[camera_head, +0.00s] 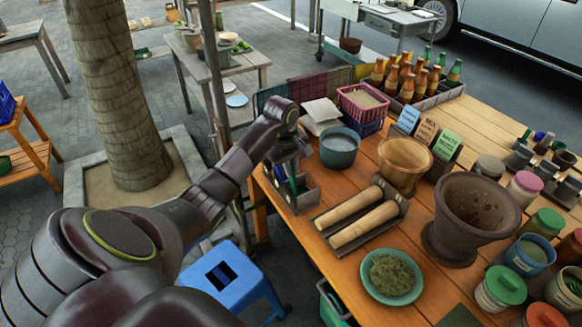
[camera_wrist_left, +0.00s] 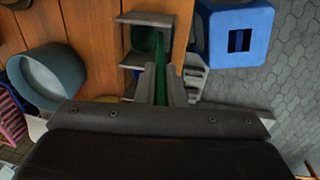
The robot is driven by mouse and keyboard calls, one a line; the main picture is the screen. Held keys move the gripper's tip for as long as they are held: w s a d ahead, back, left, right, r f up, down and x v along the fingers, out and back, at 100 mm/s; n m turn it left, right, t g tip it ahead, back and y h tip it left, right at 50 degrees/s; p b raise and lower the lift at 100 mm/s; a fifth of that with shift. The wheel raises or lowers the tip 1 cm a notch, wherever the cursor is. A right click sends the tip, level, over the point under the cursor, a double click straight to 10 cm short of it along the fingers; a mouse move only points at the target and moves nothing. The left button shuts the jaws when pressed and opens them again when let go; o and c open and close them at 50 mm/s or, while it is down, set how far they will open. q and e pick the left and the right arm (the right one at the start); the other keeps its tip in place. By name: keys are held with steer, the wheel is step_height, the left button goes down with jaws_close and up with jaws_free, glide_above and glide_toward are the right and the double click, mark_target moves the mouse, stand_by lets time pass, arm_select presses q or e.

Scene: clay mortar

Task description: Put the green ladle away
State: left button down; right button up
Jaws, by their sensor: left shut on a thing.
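The green ladle (camera_wrist_left: 160,68) is between the fingers of my left gripper (camera_wrist_left: 167,88) in the wrist view, and the gripper is shut on it. A strip of green also shows under the left gripper (camera_head: 290,168) in the head view. The ladle's lower end is over or inside a grey open holder (camera_head: 307,196) at the table's left edge; I cannot tell whether it touches the bottom. The holder (camera_wrist_left: 147,19) also shows in the wrist view, with green inside its compartment. My right gripper is not in view.
A blue-grey pot (camera_head: 339,150) stands close to the right of the holder. Two wooden pestles (camera_head: 362,226) lie on a rack nearer. A clay mortar (camera_head: 474,212) and green plate (camera_head: 392,279) stand farther right. A blue stool (camera_head: 228,277) is on the ground beside the table.

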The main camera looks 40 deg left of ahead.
arm_select(q)
steer(key=c, duration=1.5)
jaws_free()
steer(key=shift+o, duration=0.2)
steer(key=shift+r, duration=0.2)
steer(key=r, duration=0.1)
steer(key=r+b, duration=0.1)
steer(key=r, duration=0.2)
steer(key=shift+s+a+r+b, duration=0.1)
steer(key=shift+s+a+b, duration=0.1)
steer(key=shift+s+b, duration=0.1)
step_height(320, 180, up, 13)
steer(key=s+p, duration=0.1)
steer(key=p, duration=0.8)
steer(key=shift+s+a+p, duration=0.25)
steer(key=shift+s+p, duration=0.1)
steer(key=shift+f, duration=0.2)
